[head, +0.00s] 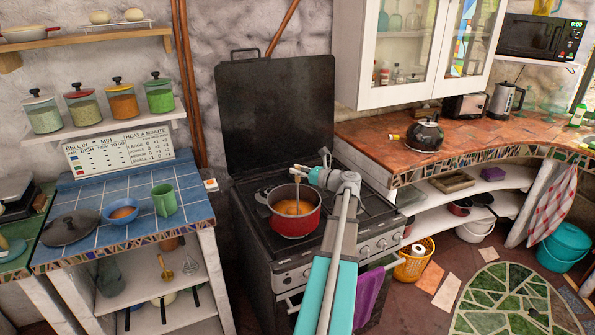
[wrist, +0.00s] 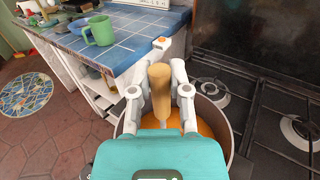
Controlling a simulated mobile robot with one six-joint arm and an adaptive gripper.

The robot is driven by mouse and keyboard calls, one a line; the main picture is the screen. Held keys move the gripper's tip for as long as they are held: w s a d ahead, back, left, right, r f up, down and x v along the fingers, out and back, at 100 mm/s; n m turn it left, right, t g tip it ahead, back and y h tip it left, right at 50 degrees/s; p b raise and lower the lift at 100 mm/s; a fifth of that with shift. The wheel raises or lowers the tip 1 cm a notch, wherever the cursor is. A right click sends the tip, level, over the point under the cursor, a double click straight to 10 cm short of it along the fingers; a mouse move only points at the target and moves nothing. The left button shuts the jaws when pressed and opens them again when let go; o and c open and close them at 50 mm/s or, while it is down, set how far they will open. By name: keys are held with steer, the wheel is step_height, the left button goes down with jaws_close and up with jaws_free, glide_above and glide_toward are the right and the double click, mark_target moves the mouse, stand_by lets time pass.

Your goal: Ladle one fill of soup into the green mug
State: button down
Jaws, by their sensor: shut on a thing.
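The green mug (head: 164,200) stands upright at the right edge of the blue-tiled counter, its handle to the left; it also shows in the wrist view (wrist: 100,31). A red pot (head: 294,226) of orange soup (head: 289,208) sits on the stove; its rim and soup (wrist: 205,130) show in the wrist view. My gripper (head: 316,176) is above the pot, shut on the wooden handle of the ladle (head: 297,192). In the wrist view the handle (wrist: 160,92) stands upright between my fingers (wrist: 160,82). The ladle's bowl is hidden, so I cannot tell whether it holds soup.
A blue bowl (head: 122,217) with orange contents and a dark lid (head: 70,228) lie left of the mug. The stove's raised black cover (head: 275,110) stands behind the pot.

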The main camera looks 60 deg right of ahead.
steer(key=shift+r, duration=0.1)
stand_by(0.3)
steer(key=shift+r+p, duration=5.9)
steer(key=shift+p, duration=0.1)
steer(key=shift+w, duration=0.1)
steer(key=w+a+r+p, duration=0.1)
steer(key=w+a, duration=0.9)
steer(key=w, duration=0.3)
steer(key=w+a+r+p, duration=0.1)
steer(key=w+a, duration=0.8)
steer(key=w, duration=0.5)
steer(key=w+a+r+p, duration=0.1)
steer(key=w+a, duration=0.9)
steer(key=w, duration=0.4)
steer(key=shift+w+a+r, duration=0.2)
steer(key=shift+a, duration=0.15)
steer(key=shift+d, duration=0.1)
steer(key=shift+d, duration=0.25)
